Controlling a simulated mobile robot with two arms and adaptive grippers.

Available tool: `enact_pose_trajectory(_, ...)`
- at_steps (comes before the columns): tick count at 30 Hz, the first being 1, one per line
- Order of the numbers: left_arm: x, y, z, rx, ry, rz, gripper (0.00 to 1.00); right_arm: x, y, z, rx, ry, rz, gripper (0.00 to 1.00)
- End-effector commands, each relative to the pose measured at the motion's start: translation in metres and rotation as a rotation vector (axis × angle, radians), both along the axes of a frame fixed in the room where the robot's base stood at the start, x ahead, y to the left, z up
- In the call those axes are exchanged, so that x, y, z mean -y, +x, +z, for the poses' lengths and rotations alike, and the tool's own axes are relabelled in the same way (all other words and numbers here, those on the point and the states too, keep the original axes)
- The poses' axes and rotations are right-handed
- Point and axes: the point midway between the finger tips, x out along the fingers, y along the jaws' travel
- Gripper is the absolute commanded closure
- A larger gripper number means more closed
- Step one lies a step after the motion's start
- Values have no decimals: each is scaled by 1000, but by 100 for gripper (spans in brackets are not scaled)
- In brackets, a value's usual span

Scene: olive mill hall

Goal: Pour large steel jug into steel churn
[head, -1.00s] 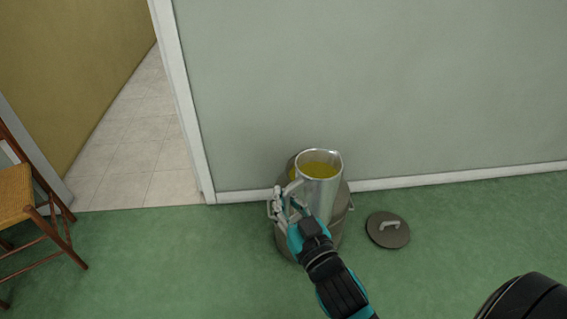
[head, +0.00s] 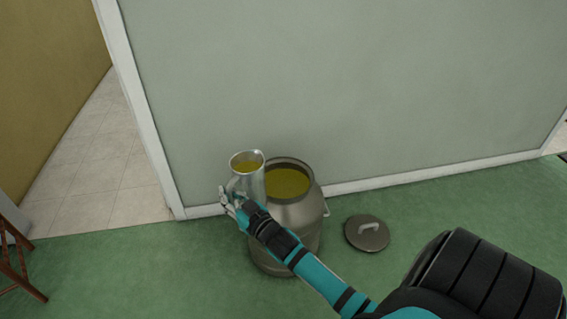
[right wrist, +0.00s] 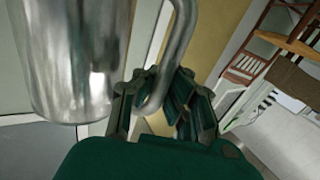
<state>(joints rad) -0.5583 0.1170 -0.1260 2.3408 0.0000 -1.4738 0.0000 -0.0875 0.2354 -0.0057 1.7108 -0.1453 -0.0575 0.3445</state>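The large steel jug (head: 250,182) is upright in the head view, with yellow-green liquid inside near its rim. The steel churn (head: 297,218) stands open on the green floor by the wall, with yellow-green liquid visible in its mouth. The jug is at the left of the churn's mouth and hides part of its left side. My right gripper (head: 234,205) is shut on the jug's handle. In the right wrist view, the gripper's fingers (right wrist: 163,100) are around the handle, beside the jug's shiny body (right wrist: 75,60). My left gripper is not in view.
A round grey lid (head: 367,234) with a handle lies on the floor right of the churn. The pale wall (head: 330,80) is close behind. A doorway with a tiled floor (head: 95,170) opens at left, and part of a wooden chair (head: 18,265) shows there.

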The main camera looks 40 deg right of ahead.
Motion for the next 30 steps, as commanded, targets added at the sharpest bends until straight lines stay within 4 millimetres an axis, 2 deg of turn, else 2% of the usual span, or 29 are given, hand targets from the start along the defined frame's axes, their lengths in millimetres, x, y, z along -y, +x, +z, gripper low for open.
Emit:
enact_pose_trajectory(3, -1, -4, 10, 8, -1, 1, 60, 25, 15, -9, 20, -1, -19, 100)
enact_pose_trajectory(10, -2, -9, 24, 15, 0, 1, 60, 53, 28, -18, 28, 8, -45, 100)
enact_pose_trajectory(22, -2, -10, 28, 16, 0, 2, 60, 58, 30, -19, 33, 14, -55, 100)
enact_pose_trajectory(30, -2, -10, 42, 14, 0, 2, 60, 54, 28, -8, 18, 66, -61, 100)
